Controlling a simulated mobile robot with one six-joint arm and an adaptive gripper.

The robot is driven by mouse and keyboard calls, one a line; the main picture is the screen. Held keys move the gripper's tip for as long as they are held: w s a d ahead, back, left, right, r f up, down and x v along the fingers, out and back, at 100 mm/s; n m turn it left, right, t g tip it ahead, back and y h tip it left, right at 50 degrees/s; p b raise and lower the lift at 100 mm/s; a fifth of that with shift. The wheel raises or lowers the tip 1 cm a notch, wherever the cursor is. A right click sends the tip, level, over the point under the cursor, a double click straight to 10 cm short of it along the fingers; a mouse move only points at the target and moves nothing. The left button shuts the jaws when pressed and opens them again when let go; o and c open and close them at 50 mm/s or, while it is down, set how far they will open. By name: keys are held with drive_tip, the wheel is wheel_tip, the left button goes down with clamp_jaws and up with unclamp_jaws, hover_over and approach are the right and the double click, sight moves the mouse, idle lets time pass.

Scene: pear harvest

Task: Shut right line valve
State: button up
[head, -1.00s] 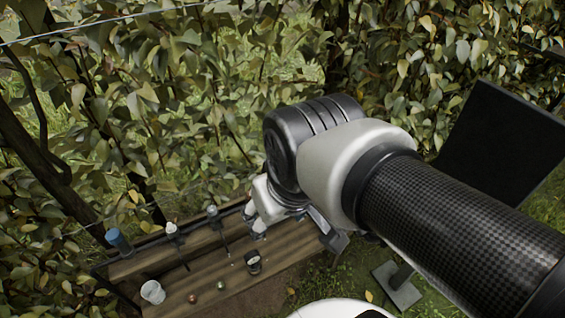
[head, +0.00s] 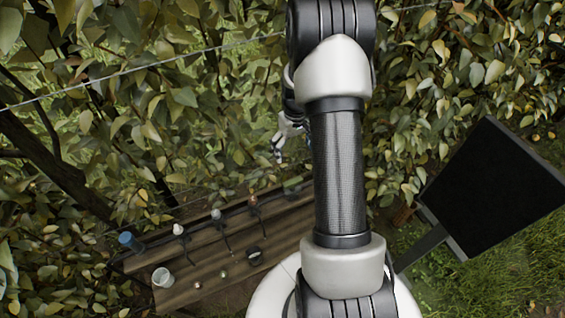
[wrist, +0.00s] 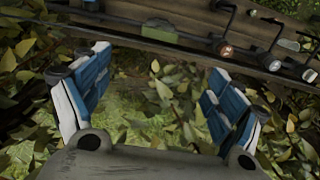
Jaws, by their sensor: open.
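A wooden bench (head: 200,247) carries a row of small upright fittings on dark stems. Its right fitting has an orange-red top (head: 253,201), a middle one is grey-topped (head: 216,215) and the left one is white-topped (head: 179,230). Which one is the right line valve's handle is too small to tell. My gripper (head: 278,141) is partly hidden behind my arm, in front of the foliage and above the bench's far edge. In the wrist view my gripper (wrist: 155,90) is open and empty, its blue-padded fingers wide apart. Round-ended fittings (wrist: 226,49) on dark pipes lie beyond it, apart from the fingers.
A blue cylinder (head: 131,242), a clear cup (head: 163,278), small balls (head: 223,274) and a dark round gauge-like thing (head: 254,257) are on the bench. Dense leaves and a wire (head: 150,68) lie behind. A black panel (head: 492,187) stands at right over grass.

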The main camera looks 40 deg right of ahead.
sight(293, 181)
wheel_tip(293, 181, down, 18)
drive_tip(key=b, duration=0.3)
drive_tip(key=shift+r, duration=0.1)
drive_tip(key=shift+c, duration=0.6)
drive_tip(key=c, duration=0.9)
